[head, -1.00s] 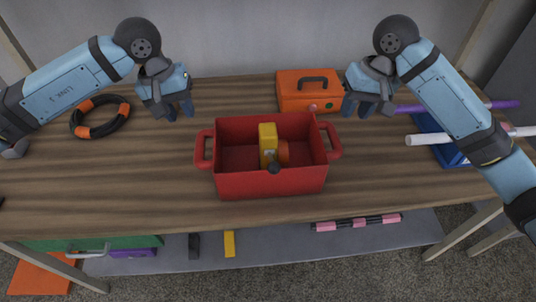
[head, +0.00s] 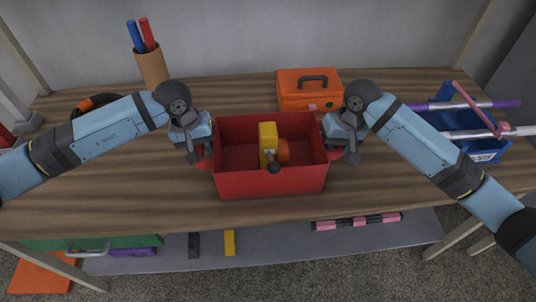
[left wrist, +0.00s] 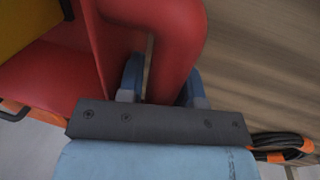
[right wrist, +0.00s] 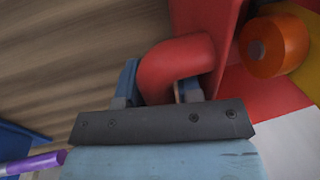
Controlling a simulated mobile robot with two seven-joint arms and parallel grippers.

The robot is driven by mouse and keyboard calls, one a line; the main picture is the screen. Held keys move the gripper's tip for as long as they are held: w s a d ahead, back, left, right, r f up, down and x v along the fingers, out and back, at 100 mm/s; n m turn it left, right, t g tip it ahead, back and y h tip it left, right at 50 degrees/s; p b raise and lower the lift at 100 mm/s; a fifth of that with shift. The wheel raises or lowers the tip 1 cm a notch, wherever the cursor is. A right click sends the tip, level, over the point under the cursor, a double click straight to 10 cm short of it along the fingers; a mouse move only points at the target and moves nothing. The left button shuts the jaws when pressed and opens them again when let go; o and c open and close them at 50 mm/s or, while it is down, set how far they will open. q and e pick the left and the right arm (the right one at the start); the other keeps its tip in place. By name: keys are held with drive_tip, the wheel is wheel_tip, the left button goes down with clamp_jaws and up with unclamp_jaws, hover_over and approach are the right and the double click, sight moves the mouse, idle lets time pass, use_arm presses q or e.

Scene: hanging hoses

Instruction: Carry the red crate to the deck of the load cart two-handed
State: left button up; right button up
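The red crate (head: 270,182) stands on the wooden bench, its handles at left and right. A yellow-and-orange item (head: 268,145) with a dark knob lies inside. My left gripper (head: 200,155) is at the left handle; in the left wrist view its fingers (left wrist: 162,88) straddle the red handle (left wrist: 172,40), with a sliver of gap. My right gripper (head: 342,150) is at the right handle; in the right wrist view its fingers (right wrist: 160,88) straddle that handle (right wrist: 175,62), also with a narrow gap. Both look open around the handles. I see no load cart.
An orange toolbox (head: 308,92) stands close behind the crate. A blue bin (head: 488,151) with rods lies at right. A brown cup (head: 152,68) with blue and red sticks stands back left. A dark-and-orange ring (head: 92,103) is partly behind my left arm. Bench front is clear.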

use_arm(q)
clamp_jaws()
use_arm(e)
clamp_jaws()
use_arm(q)
drive_tip(key=shift+r, duration=0.1)
use_arm(e)
drive_tip(key=shift+r, duration=0.1)
